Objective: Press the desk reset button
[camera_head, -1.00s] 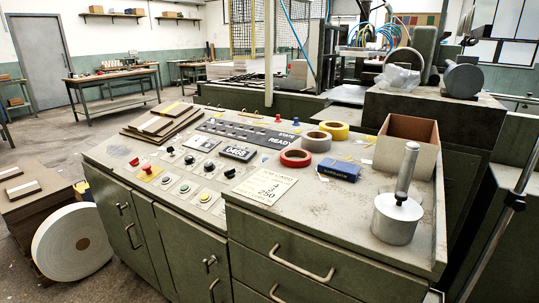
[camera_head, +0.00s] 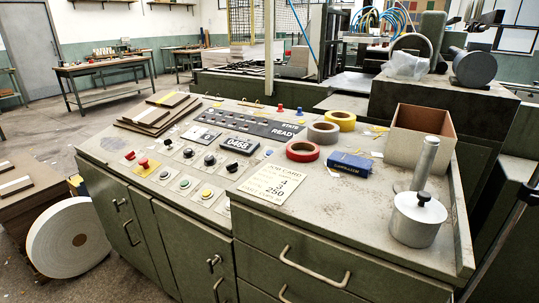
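The control desk (camera_head: 345,211) is a green-grey cabinet with a sloping panel on its left half. The panel carries a red mushroom button (camera_head: 143,162) on a yellow plate and a smaller red button (camera_head: 130,155) beside it. A row of black knobs (camera_head: 210,160) runs to the right. Below them are lit-looking push buttons, green (camera_head: 184,184) and yellow (camera_head: 206,194). The labels are too small to read, so I cannot tell which is reset. My gripper is not in view.
On the desk top are tape rolls (camera_head: 302,151), a blue box (camera_head: 350,164), a job card (camera_head: 274,184), an open cardboard box (camera_head: 420,149) and a metal cylinder with an upright rod (camera_head: 417,220). A large paper roll (camera_head: 68,238) stands on the floor at left.

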